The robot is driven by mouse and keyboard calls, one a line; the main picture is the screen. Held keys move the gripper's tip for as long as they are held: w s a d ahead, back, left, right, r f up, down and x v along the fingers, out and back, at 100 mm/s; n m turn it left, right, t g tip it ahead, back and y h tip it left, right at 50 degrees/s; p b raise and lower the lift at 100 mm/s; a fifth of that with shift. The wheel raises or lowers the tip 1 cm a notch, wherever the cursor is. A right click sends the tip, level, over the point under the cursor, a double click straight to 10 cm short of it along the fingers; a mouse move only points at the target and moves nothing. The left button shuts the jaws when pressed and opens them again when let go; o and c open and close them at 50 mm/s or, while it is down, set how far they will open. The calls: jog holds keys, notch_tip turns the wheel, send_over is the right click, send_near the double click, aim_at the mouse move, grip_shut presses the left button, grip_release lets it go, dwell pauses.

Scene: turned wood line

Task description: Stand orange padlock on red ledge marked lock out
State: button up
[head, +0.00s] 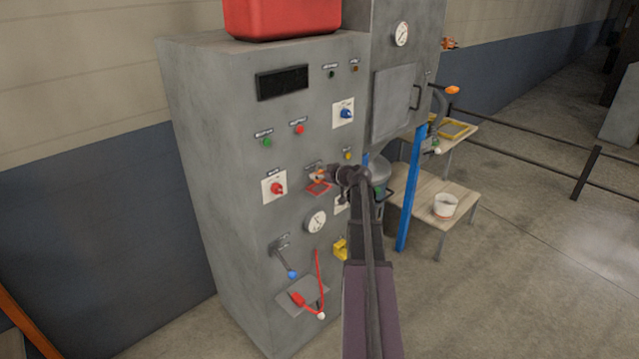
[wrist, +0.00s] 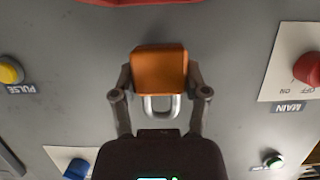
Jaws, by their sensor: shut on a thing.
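My gripper (wrist: 160,82) is shut on the orange padlock (wrist: 159,70), with one finger on each side of its body. The padlock's silver shackle points toward my palm in the wrist view. The red ledge (head: 319,189) sticks out from the grey cabinet front, just below my gripper (head: 329,175) and the padlock in the head view. In the wrist view a red edge, likely the ledge (wrist: 137,2), shows at the top, apart from the padlock. I cannot read its marking.
The grey cabinet (head: 225,120) carries a red MAIN knob (head: 277,188), a blue knob (head: 346,113), a yellow PULSE button (wrist: 9,71) and a gauge (head: 316,221) around the ledge. A wooden table (head: 430,190) stands to the right.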

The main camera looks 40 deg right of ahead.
aim_at(319, 182)
jog(key=shift+w+d+f+b, duration=0.1)
jog(key=shift+w+f+b, duration=0.1)
jog(key=shift+f+b, duration=1.6)
jog(key=shift+f, duration=0.15)
jog(key=o, duration=1.2)
jog(key=shift+r, duration=0.2)
jog(key=shift+s+r, duration=0.1)
jog(key=shift+s, duration=0.15)
jog(key=p+v, duration=0.4)
jog(key=v, duration=0.7)
jog(key=shift+s, duration=0.25)
